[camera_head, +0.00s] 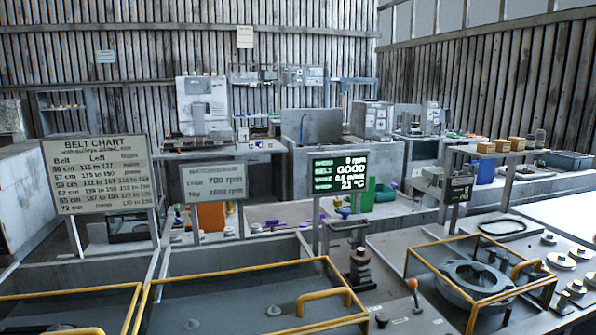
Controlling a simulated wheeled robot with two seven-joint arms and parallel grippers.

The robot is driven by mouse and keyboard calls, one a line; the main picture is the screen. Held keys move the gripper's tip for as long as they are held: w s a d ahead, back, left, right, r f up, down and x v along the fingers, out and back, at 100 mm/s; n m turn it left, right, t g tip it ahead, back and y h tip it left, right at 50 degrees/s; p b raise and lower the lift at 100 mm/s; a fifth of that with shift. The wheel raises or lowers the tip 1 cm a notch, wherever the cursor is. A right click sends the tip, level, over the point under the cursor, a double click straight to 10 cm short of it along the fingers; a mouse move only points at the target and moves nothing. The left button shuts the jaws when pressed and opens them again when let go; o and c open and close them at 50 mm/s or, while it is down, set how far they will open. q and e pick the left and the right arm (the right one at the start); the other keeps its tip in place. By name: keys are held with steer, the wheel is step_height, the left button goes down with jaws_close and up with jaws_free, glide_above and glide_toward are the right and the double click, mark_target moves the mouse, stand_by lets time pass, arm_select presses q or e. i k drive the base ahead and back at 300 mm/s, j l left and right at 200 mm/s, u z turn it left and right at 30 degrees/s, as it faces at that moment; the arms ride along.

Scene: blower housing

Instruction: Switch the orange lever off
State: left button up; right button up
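The orange lever (414,290) stands on the grey bench at the lower right of the middle. It has an orange ball knob on a thin stem and is close to upright, its top leaning slightly left. Small dark and light knobs sit on the bench by its base. A display screen (340,171) behind it reads 0 rpm, belt GOOD, 0.0 m/s and 21 °C. Neither of my grippers shows in the head view.
A yellow-framed guard (437,243) around a round grey housing (476,281) stands right of the lever. Yellow-railed covers with raised handles (325,297) lie to its left. A dark stacked post (360,268) stands behind left. A belt chart (98,173) stands far left.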

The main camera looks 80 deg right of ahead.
mark_target(412, 283)
steer(key=z, duration=3.35)
